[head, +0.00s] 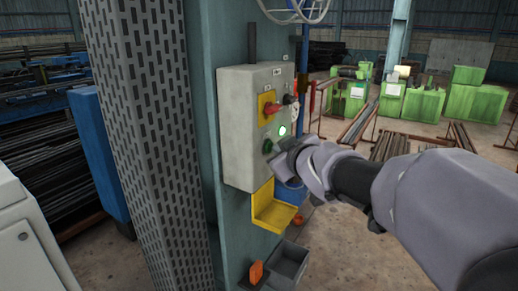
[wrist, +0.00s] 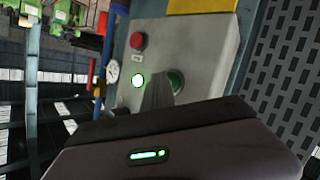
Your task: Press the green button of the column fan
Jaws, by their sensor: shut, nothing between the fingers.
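The green button (head: 267,146) sits low on the front of a grey control box (head: 240,130) on the column. In the wrist view the green button (wrist: 177,80) shows beside my shut fingers, which hide part of it. My gripper (head: 278,158) is shut and empty, close in front of the box and just beside the button. In the wrist view my fingertips (wrist: 158,80) overlap the button's left edge. I cannot tell whether they touch it. A lit green-white lamp (wrist: 137,80) is next to it.
A red button (wrist: 138,41) and a red switch on a yellow plate (head: 268,108) are on the same box. A yellow tray (head: 275,212) juts out below it. A perforated column (head: 150,130) stands at left.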

